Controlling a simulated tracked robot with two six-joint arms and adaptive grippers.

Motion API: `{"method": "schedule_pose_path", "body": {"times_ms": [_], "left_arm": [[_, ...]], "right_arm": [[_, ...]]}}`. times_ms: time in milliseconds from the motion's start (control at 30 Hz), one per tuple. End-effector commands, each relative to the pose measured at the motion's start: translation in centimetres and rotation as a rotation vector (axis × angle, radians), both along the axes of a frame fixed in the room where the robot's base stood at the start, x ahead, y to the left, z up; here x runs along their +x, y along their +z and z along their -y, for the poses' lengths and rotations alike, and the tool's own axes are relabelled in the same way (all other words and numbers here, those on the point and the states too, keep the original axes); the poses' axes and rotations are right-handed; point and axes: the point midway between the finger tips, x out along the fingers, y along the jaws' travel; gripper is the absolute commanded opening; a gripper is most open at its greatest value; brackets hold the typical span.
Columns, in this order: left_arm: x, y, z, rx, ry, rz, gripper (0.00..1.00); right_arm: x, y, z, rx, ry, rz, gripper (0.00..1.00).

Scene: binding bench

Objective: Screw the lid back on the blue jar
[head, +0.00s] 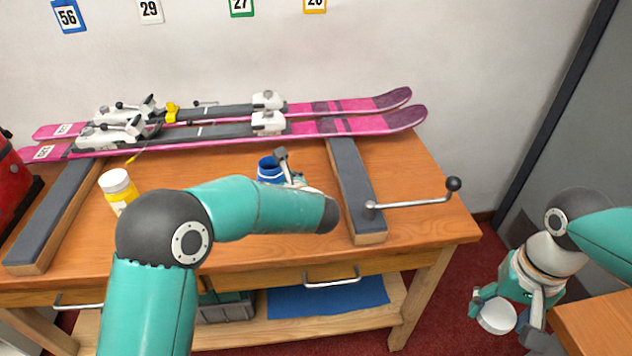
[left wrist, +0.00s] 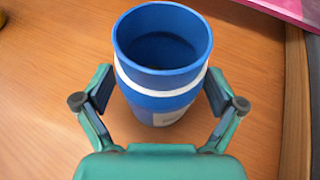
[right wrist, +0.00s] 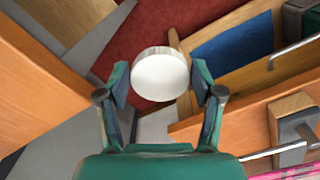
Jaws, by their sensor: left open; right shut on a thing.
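The blue jar (head: 267,170) stands upright on the bench with its mouth open and a white band around it. In the left wrist view the jar (left wrist: 160,103) sits between the spread fingers of my left gripper (left wrist: 160,88), which is open. In the head view my left forearm hides part of the jar and most of that gripper. My right gripper (head: 507,316) is shut on a round white lid (head: 496,318), held low off the right end of the bench. The lid also shows in the right wrist view (right wrist: 160,76), flat face visible.
Pink skis (head: 350,125) lie along the back. A padded bar (head: 353,185) and crank handle (head: 415,203) stand right of the blue jar. A wooden surface (head: 600,315) is beside my right gripper.

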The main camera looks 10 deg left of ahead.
Motion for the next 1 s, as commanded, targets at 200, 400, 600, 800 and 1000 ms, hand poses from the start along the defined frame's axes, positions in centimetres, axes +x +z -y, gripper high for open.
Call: {"method": "schedule_pose_path", "body": {"times_ms": [200,400,600,800,1000], "left_arm": [[0.0,0.0,0.0,0.000,0.000,0.000,0.73],[0.0,0.0,0.0,0.000,0.001,0.000,0.40],[0.0,0.1,0.0,0.000,0.001,0.001,0.22],[0.0,0.2,-0.1,0.000,0.002,0.002,0.22],[0.0,1.4,-0.1,-0.001,0.002,0.004,0.22]], "right_arm": [[0.0,0.0,0.0,0.000,0.000,0.000,0.56],[0.0,0.0,0.0,0.000,0.000,0.000,0.56],[0.0,0.0,0.0,0.000,0.001,0.000,0.56],[0.0,0.0,0.0,0.000,0.001,0.000,0.56],[0.0,0.2,-0.1,0.000,0.001,0.000,0.56]]}}
